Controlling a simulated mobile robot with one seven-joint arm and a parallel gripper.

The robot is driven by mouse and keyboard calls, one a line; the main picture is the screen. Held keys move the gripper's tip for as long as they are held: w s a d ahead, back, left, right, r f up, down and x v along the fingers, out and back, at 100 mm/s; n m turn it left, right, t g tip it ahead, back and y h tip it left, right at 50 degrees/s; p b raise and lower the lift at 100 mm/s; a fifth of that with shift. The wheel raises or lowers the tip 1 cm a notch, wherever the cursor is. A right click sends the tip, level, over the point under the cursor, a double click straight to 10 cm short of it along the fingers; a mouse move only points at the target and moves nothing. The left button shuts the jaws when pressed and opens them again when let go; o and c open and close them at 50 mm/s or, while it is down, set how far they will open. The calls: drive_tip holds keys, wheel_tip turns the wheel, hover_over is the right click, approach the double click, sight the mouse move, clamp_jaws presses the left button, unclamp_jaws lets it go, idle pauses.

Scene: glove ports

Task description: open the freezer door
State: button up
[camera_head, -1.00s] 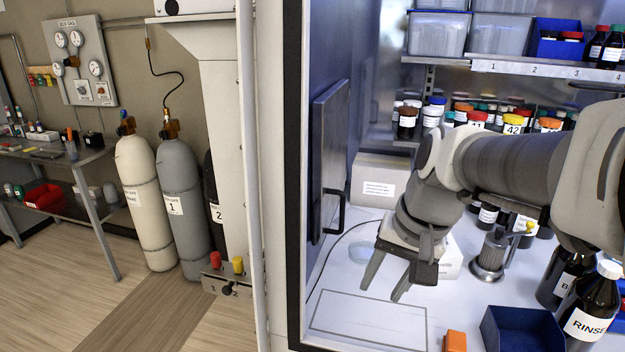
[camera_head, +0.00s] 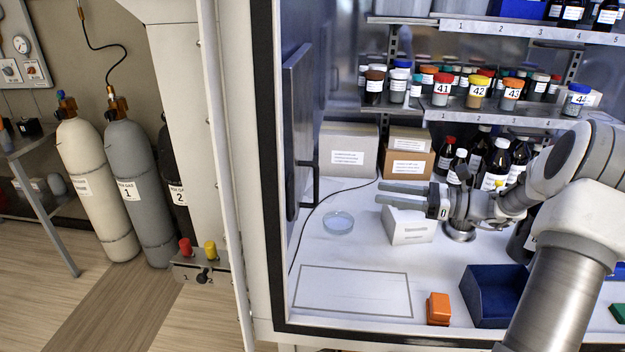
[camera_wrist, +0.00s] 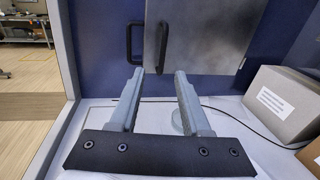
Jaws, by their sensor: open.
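The freezer door (camera_head: 298,130) is a flat grey metal panel on the left wall of the cabinet, and it appears shut. It also shows ahead in the wrist view (camera_wrist: 205,40). Its black bar handle (camera_head: 316,178) is near the panel's lower front edge. In the wrist view a dark handle shape (camera_wrist: 162,48) stands beyond my fingertips, with a second dark loop to its left; I cannot tell if one is a reflection. My gripper (camera_head: 379,195) is open and empty, level, pointing left at the handle with a gap between. Its two fingers (camera_wrist: 159,73) frame the handle's lower end.
A white box (camera_head: 408,228) stands just below my gripper. A glass dish (camera_head: 338,222) and a black cable (camera_head: 325,200) lie on the white floor below the door. Cardboard boxes (camera_head: 348,150) stand at the back. An orange block (camera_head: 438,308) and blue bin (camera_head: 500,295) are at the front.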

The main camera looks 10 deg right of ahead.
drive_tip(key=p, duration=0.1)
hover_over(316, 200)
drive_tip(key=shift+w, duration=0.35)
clamp_jaws()
idle(0.3)
idle(1.2)
